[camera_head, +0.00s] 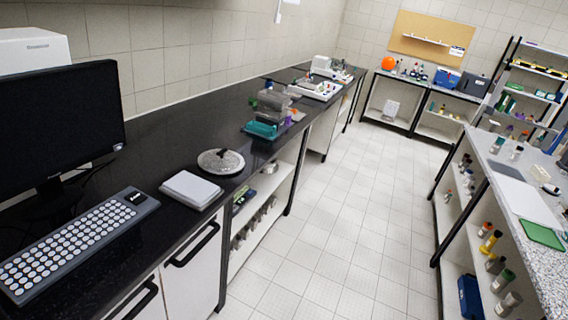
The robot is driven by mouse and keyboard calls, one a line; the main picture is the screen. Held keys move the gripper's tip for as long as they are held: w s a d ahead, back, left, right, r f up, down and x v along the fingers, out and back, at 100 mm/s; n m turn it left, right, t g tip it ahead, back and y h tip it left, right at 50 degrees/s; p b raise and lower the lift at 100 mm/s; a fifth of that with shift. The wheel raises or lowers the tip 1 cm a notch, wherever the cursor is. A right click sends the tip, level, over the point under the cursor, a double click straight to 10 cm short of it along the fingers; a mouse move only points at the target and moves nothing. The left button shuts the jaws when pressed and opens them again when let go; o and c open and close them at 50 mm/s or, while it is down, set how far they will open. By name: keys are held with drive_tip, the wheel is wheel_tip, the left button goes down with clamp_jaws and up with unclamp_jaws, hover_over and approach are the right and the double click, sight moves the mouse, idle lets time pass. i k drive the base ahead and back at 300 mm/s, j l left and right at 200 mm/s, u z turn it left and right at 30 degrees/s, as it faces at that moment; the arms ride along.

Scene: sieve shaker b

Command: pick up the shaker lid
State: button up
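A round, flat silver-grey disc (220,161) with a small dark mark near its middle lies on the black counter on the left, close to its front edge. It may be the shaker lid, but I cannot tell for sure at this size. Nothing rests on it that I can see. My gripper is not in view.
A white flat box (191,189), a keyboard (75,243) and a monitor (62,125) stand nearer on the counter. Stacked grey and teal trays (266,112) stand beyond the disc. The tiled floor (330,220) between the counter and the right-hand bench (520,195) is clear.

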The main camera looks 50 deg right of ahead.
sight(225, 161)
drive_tip(key=z, duration=1)
drive_tip(key=i+l+u, duration=0.1)
drive_tip(key=u, duration=0.3)
drive_tip(key=i+l+u, duration=0.45)
drive_tip(key=u, duration=0.3)
drive_tip(key=i+l, duration=0.2)
drive_tip(key=i+l+u, duration=0.15)
drive_tip(key=l, duration=0.25)
drive_tip(key=i+l, duration=0.15)
drive_tip(key=l, duration=0.2)
drive_tip(key=i+l+u, duration=0.1)
drive_tip(key=l, duration=0.2)
drive_tip(key=i+l+u, duration=0.1)
drive_tip(key=l, duration=0.25)
drive_tip(key=i+l, duration=0.25)
drive_tip(key=l, duration=0.15)
drive_tip(key=i+l+u, duration=0.1)
drive_tip(key=l, duration=0.2)
drive_tip(key=i+l, duration=0.15)
drive_tip(key=l, duration=0.2)
drive_tip(key=i+l, duration=0.1)
drive_tip(key=l, duration=0.25)
drive_tip(key=i+l, duration=0.15)
drive_tip(key=l, duration=0.2)
drive_tip(key=i+l, duration=0.1)
drive_tip(key=l, duration=0.3)
drive_tip(key=i+l, duration=0.15)
drive_tip(key=l, duration=0.2)
